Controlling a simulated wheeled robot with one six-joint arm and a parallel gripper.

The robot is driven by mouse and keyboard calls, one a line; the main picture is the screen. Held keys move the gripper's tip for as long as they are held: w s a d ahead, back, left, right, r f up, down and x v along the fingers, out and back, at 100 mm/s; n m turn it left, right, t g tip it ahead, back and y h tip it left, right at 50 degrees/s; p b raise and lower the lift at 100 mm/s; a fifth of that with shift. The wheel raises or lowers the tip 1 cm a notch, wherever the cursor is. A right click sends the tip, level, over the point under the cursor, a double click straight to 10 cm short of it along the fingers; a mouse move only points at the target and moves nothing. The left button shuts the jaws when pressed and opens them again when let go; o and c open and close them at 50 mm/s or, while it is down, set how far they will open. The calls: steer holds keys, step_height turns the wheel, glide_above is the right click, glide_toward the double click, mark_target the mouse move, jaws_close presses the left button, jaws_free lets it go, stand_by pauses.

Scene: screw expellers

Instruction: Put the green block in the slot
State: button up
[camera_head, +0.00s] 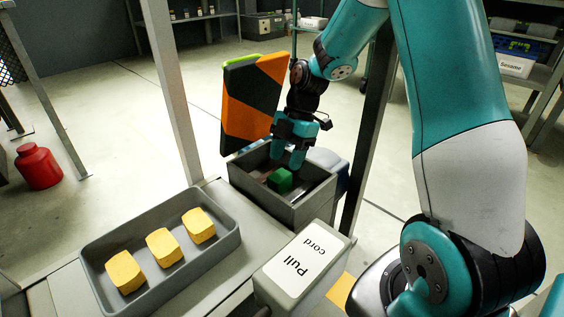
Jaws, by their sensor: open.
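The green block (280,180) sits inside a square grey metal box (312,201) with raised walls, near the middle of the view. My gripper (286,160) points down into the box, just above and behind the block. Its teal fingers are apart, with nothing seen between them. I cannot tell whether a fingertip touches the block. I cannot make out a separate slot; the floor of the box is partly hidden by the gripper and walls.
A grey tray (225,247) with three yellow blocks (164,247) stands front left. A box labelled "Pull cord" (297,262) is in front of the metal box. An orange and black panel (250,100) stands behind. Metal posts (172,95) rise on both sides. A red jug (38,167) is on the floor.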

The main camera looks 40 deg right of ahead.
steer(key=p+v, duration=0.3)
steer(key=v, duration=0.3)
steer(key=shift+r, duration=0.2)
steer(key=shift+d, duration=0.1)
